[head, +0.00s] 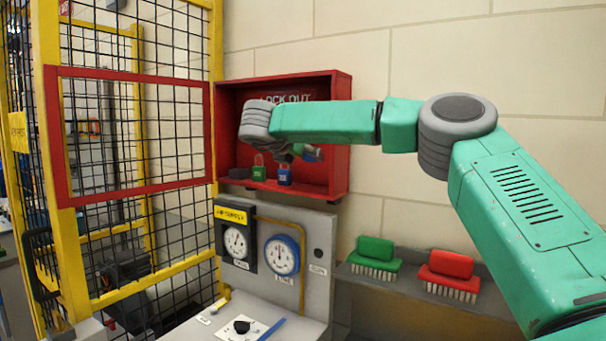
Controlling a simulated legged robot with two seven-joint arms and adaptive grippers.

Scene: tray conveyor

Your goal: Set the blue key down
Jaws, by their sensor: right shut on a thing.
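My right gripper (305,153) is inside the red lockout box (342,135), partly hidden by my own wrist. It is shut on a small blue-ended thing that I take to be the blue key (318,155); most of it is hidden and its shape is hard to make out. It is held above the box's floor. A blue padlock (285,177) and a green padlock (259,173) stand on that floor, just below and left of the gripper. My left gripper is not in view.
A dark round thing (238,173) lies left in the box. Below are a panel with two gauges (282,256) and a surface with a blue strip (271,329). Green (376,250) and red (451,265) brushes lie on a right shelf. A yellow-framed mesh fence (50,150) stands left.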

